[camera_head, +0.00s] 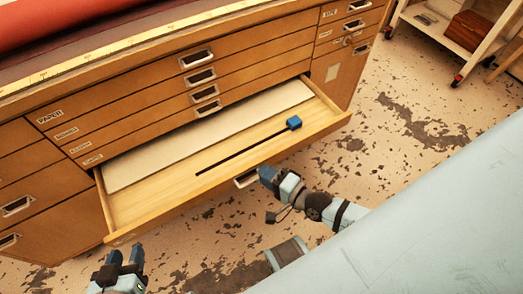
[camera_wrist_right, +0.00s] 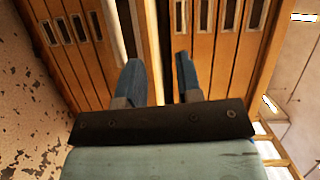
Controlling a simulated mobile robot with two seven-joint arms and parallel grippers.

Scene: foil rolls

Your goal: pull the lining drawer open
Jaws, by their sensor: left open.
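The lowest drawer (camera_head: 155,205) in the middle stack of the wooden cabinet stands pulled out. Its label is too small to read, so I cannot confirm it is the lining drawer. Inside lie a pale sheet (camera_head: 190,137) and a thin black bar (camera_head: 238,152) with a blue block (camera_head: 293,123) at one end. My right gripper (camera_head: 264,174) is beside the metal handle (camera_head: 245,179) on the drawer's front. In the right wrist view its blue fingers (camera_wrist_right: 162,80) are apart; contact with the handle cannot be told. My left gripper (camera_head: 125,257) is open and empty, below the drawer's left front corner.
Several shut drawers with metal handles (camera_head: 200,77) are above the open one. A red roll (camera_head: 50,22) lies on the cabinet top. A wheeled cart (camera_head: 455,35) stands at the upper right. A cylindrical object (camera_head: 287,253) is on the floor near my right arm.

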